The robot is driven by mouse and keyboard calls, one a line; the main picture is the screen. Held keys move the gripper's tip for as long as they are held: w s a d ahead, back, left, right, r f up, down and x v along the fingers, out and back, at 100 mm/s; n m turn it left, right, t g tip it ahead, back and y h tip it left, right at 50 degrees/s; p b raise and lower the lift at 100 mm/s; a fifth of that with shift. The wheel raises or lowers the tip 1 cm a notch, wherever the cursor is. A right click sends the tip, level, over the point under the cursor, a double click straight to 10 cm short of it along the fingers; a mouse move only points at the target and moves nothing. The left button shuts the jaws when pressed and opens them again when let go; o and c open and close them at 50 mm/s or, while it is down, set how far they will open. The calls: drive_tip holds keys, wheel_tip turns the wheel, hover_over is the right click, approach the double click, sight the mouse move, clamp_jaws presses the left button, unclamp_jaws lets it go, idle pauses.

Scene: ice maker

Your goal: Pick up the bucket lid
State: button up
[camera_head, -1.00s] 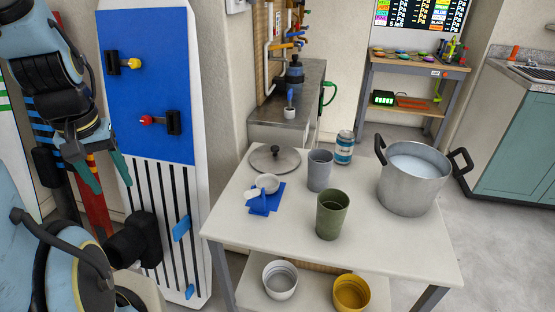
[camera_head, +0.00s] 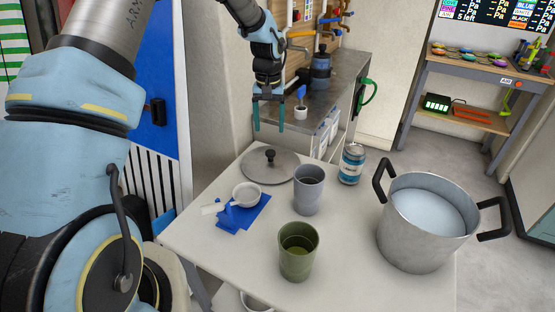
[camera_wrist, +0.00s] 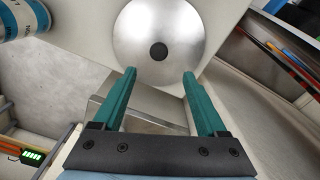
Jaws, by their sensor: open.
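The bucket lid (camera_head: 257,167) is a round grey metal lid with a dark knob (camera_head: 270,155). It lies on the table's far left part. In the wrist view the lid (camera_wrist: 135,38) is at the top centre, with its knob (camera_wrist: 158,51) beyond the fingertips. My gripper (camera_head: 269,99) is open and empty, with teal fingers pointing down. It is above the lid's far edge in the head view, apart from it. The fingers also show in the wrist view (camera_wrist: 158,73). A silver pot (camera_head: 388,232) with black handles stands open at the table's right.
On the table (camera_head: 205,247) are a grey cup (camera_head: 309,192), a green cup (camera_head: 297,258), a can (camera_head: 352,164) and a small white bowl (camera_head: 246,194) by a blue piece (camera_head: 232,219). A metal counter (camera_head: 340,85) stands behind.

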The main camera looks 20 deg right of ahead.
drive_tip(key=p, duration=0.1)
hover_over(271, 152)
drive_tip(key=f, duration=0.5)
drive_tip(key=shift+w+d+f, duration=0.1)
drive_tip(key=shift+w+f, duration=0.05)
drive_tip(key=shift+w, duration=0.2)
drive_tip(key=shift+s+f+p, duration=0.15)
drive_tip(key=shift+f+p, duration=0.5)
drive_tip(key=shift+f, duration=0.7)
drive_tip(key=shift+s+f+p, duration=0.1)
drive_tip(key=shift+f+p, duration=0.55)
drive_tip(key=shift+f, duration=0.7)
clamp_jaws()
